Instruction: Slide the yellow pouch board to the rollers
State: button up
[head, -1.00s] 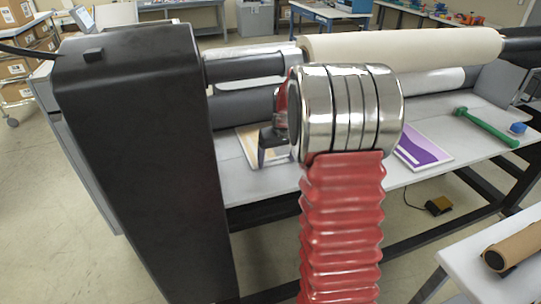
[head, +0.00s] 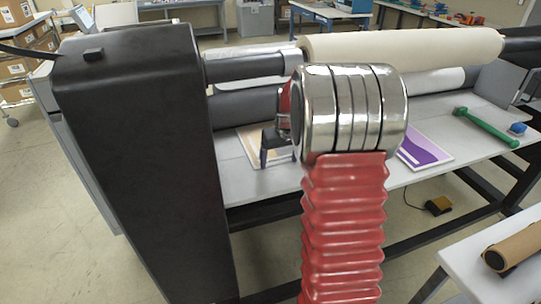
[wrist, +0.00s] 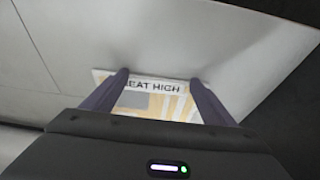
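The yellow pouch board (head: 250,141) lies on the laminator's grey-white feed table, in front of the rollers; my arm hides its right part in the head view. In the wrist view the board (wrist: 158,100) shows yellow and white patterning and the letters "EAT HIGH". My gripper (wrist: 160,80) is open, with its two dark fingers apart over the board; I cannot tell whether they touch it. The dark lower roller (head: 240,105) lies beyond the board.
A purple and white board (head: 425,150) lies right of my arm. A green-handled tool (head: 486,128) and a blue item (head: 518,128) lie farther right. A cream roll (head: 400,45) spans above the table. A black housing (head: 135,150) stands at left.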

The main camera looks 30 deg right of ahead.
aim_at(280, 157)
jog(key=shift+s+d, duration=0.1)
jog(key=shift+d, duration=0.15)
jog(key=shift+w+d+f, duration=0.1)
jog(key=shift+w+d, duration=0.1)
jog(key=shift+w, duration=0.55)
jog(key=shift+w+d, duration=0.15)
jog(key=shift+w, duration=0.55)
dwell(1.2)
jog(key=shift+s, duration=0.25)
jog(key=shift+d, duration=0.2)
dwell(0.6)
jog(key=shift+s+d, duration=0.15)
jog(key=shift+d, duration=0.2)
jog(key=shift+w+d, duration=0.15)
jog(key=shift+w, duration=0.25)
dwell(0.8)
jog(key=shift+s, duration=0.6)
dwell(0.9)
jog(key=shift+r, duration=0.25)
